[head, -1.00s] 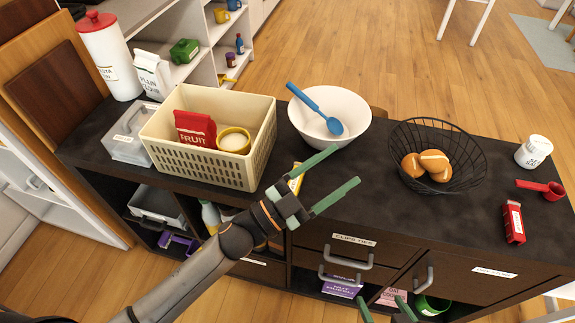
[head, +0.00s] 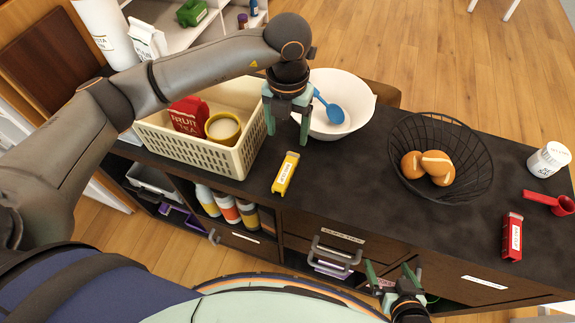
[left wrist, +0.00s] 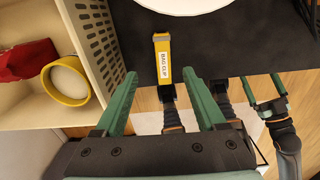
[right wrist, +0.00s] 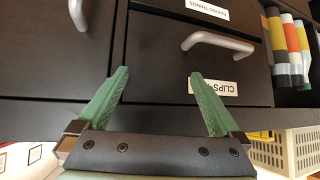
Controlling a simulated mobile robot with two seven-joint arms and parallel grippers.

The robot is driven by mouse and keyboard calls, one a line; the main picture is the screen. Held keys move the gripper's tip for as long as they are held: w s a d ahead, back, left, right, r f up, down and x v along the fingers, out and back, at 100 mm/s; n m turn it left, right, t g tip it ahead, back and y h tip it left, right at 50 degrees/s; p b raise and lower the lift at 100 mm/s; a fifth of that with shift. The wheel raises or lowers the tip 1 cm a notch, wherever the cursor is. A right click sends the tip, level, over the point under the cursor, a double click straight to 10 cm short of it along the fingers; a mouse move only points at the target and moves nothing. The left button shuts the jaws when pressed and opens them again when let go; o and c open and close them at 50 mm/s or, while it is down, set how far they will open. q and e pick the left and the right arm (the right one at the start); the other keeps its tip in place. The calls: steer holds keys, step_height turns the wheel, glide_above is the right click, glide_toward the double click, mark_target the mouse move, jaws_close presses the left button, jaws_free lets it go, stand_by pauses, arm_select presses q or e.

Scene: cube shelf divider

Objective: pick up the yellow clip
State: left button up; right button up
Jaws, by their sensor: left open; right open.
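The yellow clip (head: 286,173) lies flat on the dark countertop, between the cream basket and the counter's front edge. It carries a white label reading "BAG CLIP" in the left wrist view (left wrist: 163,62). My left gripper (head: 287,132) is open and empty, pointing down above the counter just behind the clip in the head view. In the left wrist view the clip shows beyond and between its fingers (left wrist: 204,95). My right gripper (head: 391,268) is open and empty, low in front of the drawers; its fingers (right wrist: 158,92) face the drawer labelled "CLIPS".
A cream basket (head: 203,158) with a red tea box (head: 188,115) and yellow mug (head: 222,127) stands left of the clip. A white bowl (head: 350,95) with a blue spoon stands behind. A wire basket (head: 465,170) holds buns.

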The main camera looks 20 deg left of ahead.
mark_target(289, 164)
arm_select(q)
steer(key=f, duration=0.5)
steer(key=f+p, duration=0.1)
steer(key=f, duration=0.5)
steer(key=shift+s+d+f, duration=0.1)
steer(key=shift+d+f, duration=0.1)
steer(key=shift+f, duration=0.1)
jaws_close()
